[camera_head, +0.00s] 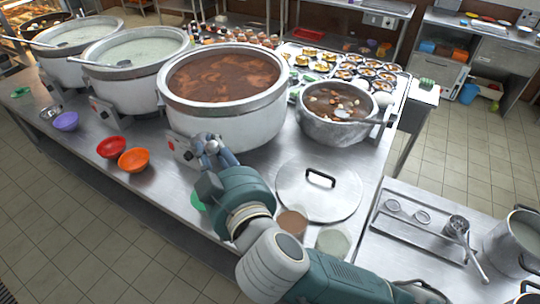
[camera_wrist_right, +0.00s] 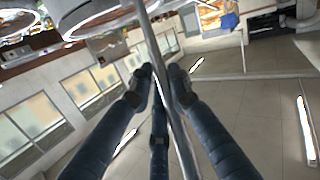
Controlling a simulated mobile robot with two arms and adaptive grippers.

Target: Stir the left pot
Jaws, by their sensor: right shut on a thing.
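The left pot (camera_head: 72,72) is a big white stockpot with pale congee at the far left of the counter. A ladle (camera_head: 48,44) rests in it, its handle over the left rim. The middle pot (camera_head: 135,88) also holds pale congee and a ladle (camera_head: 98,64). The third pot (camera_head: 235,125) is full of reddish-brown soup. My right gripper (camera_head: 210,142) is low in front of this third pot, far right of the left pot. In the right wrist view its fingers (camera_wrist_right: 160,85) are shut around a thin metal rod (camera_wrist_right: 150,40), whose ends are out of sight. My left gripper is not in view.
Red (camera_head: 111,147), orange (camera_head: 134,160) and purple (camera_head: 66,121) bowls stand along the counter's front edge. A steel pot (camera_head: 335,127) with chunky soup and a flat lid (camera_head: 320,192) are on the right. Bottles and trays of small dishes (camera_head: 362,72) fill the back.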

